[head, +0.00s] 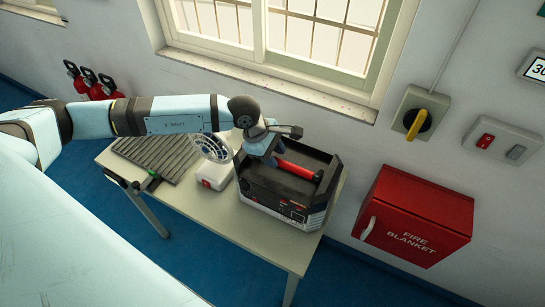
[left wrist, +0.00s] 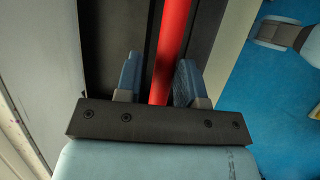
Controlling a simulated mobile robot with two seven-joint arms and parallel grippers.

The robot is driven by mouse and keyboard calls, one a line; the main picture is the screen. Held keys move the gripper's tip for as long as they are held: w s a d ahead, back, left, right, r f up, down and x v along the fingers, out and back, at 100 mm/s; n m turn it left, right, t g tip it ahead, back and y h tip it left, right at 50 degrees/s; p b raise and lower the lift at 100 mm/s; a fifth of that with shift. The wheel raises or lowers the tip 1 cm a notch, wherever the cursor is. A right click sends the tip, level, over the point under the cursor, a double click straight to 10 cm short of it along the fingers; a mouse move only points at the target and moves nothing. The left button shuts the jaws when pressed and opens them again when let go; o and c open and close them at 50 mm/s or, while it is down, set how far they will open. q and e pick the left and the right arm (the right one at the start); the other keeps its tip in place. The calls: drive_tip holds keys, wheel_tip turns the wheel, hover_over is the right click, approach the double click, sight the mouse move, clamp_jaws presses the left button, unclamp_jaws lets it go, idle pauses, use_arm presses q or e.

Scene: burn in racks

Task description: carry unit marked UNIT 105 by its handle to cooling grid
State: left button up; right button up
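A dark boxy unit with a pale vented lower band (head: 283,205) stands on the table. A red bar handle (head: 298,171) runs across its top; I cannot read a UNIT 105 mark. My left gripper (head: 268,153) is over the unit at the handle's left end. In the left wrist view the red handle (left wrist: 171,45) passes between the two blue fingers (left wrist: 158,82), which are apart, with a gap on the left side of the handle. Whether the right finger touches it I cannot tell. A grey slatted grid (head: 160,155), likely the cooling grid, lies empty at the table's left. My right gripper is not in view.
A white fan (head: 212,147) and a white box with a red mark (head: 213,177) stand between grid and unit. The table (head: 225,215) backs onto the window wall. A red fire blanket cabinet (head: 415,217) is on the wall at right.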

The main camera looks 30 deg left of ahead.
use_arm(q)
drive_tip(key=shift+o, duration=0.8)
drive_tip(key=shift+w+r, duration=0.4)
drive_tip(key=shift+w, duration=0.2)
drive_tip(key=shift+w+r+b, duration=0.15)
drive_tip(key=shift+w+b, duration=0.3)
drive_tip(key=shift+w, duration=0.2)
drive_tip(key=c, duration=0.4)
drive_tip(key=shift+w+a+r+b, duration=0.1)
drive_tip(key=shift+w+r+b, duration=0.1)
drive_tip(key=shift+w+b, duration=0.6)
drive_tip(key=o, duration=1.5)
drive_tip(key=shift+w, duration=0.1)
drive_tip(key=shift+o, duration=0.2)
drive_tip(key=shift+r+p, duration=0.1)
drive_tip(key=shift+p, duration=0.2)
drive_tip(key=p+v, duration=0.1)
drive_tip(key=v, duration=0.4)
